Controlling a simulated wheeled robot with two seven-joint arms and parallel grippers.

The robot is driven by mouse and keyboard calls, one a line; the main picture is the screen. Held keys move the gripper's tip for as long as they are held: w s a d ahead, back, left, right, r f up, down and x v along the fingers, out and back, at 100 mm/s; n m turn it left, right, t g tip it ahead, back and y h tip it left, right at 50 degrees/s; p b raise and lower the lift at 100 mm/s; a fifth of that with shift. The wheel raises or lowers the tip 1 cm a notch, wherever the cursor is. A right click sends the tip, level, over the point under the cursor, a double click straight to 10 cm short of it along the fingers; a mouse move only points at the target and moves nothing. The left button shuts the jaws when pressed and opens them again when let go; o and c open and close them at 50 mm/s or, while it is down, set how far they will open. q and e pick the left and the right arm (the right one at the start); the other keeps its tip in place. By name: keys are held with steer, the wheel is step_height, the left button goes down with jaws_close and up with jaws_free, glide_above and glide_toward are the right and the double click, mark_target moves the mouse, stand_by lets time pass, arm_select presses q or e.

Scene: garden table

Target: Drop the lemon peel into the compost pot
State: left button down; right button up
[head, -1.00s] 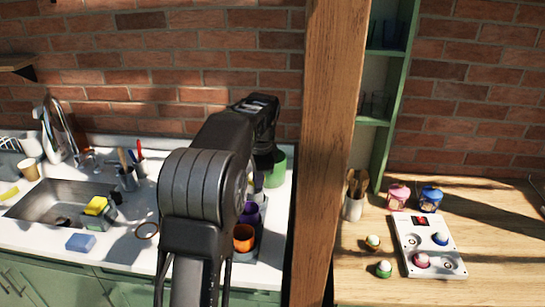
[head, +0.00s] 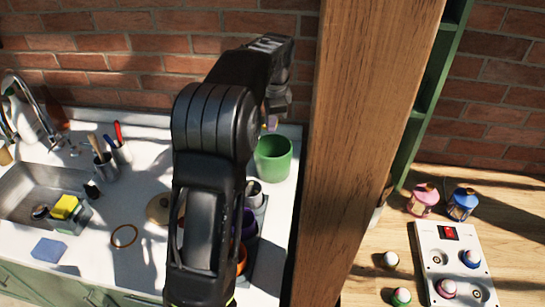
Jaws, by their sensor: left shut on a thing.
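The green pot (head: 273,160), which fits the compost pot, stands upright on the white counter near the wooden post, its rim in plain view. My left arm comes up from the bottom, and my left gripper (head: 271,118) appears just above the pot's far rim in the picture. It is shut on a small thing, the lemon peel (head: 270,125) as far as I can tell. Only a tiny yellowish and purplish bit shows; the rest is hidden by the gripper. I cannot tell its exact height over the pot. My right gripper is not in view.
A thick wooden post (head: 360,150) rises just right of the pot. Purple and orange cups (head: 243,258) stand partly hidden behind my arm. A utensil holder (head: 107,166), a sink (head: 28,190) and a blue sponge (head: 48,250) are at left. A white panel (head: 452,262) lies on the wooden table.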

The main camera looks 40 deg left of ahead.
mark_target(273, 159)
arm_select(q)
steer(key=shift+w+f, duration=0.1)
steer(key=shift+f, duration=0.25)
step_height(273, 159, down, 5)
steer(key=b, duration=0.3)
steer(key=shift+f, duration=0.2)
steer(key=c, duration=1.5)
jaws_free()
